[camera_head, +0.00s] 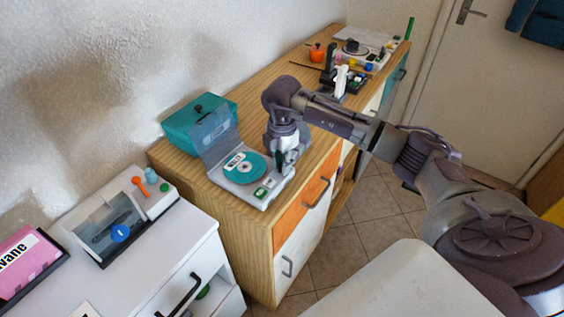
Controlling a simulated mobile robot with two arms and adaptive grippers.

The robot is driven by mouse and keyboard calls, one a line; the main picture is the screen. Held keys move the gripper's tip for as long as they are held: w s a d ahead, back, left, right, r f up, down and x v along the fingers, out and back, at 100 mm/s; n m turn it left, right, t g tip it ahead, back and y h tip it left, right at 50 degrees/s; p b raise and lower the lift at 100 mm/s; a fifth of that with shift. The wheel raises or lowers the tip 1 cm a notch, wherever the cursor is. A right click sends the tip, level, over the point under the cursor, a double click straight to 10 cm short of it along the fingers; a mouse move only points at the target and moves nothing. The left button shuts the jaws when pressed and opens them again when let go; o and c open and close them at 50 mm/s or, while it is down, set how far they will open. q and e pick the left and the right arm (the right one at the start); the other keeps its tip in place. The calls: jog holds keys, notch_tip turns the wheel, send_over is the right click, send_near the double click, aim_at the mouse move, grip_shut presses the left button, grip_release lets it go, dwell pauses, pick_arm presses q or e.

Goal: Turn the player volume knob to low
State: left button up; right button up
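The player (258,194) is a flat grey-white unit on the left end of the wooden cabinet. Its lid (213,137) stands open, and a teal disc (243,168) lies in it. A small green panel (261,192) shows at its front. I cannot make out the volume knob or its setting; the right side of the player is partly covered by my gripper. My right gripper (286,163) points down over the player's right side. Its fingers are small and dark, so I cannot tell whether they are open or touch anything. My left gripper is out of view.
A teal box (199,121) stands behind the player. A white unit with a clear cover (110,225) and a pink case (24,262) lie on the white cabinet at left. Small items, including an orange pot (317,53), stand at the wooden cabinet's far end.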

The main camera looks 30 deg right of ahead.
grip_shut()
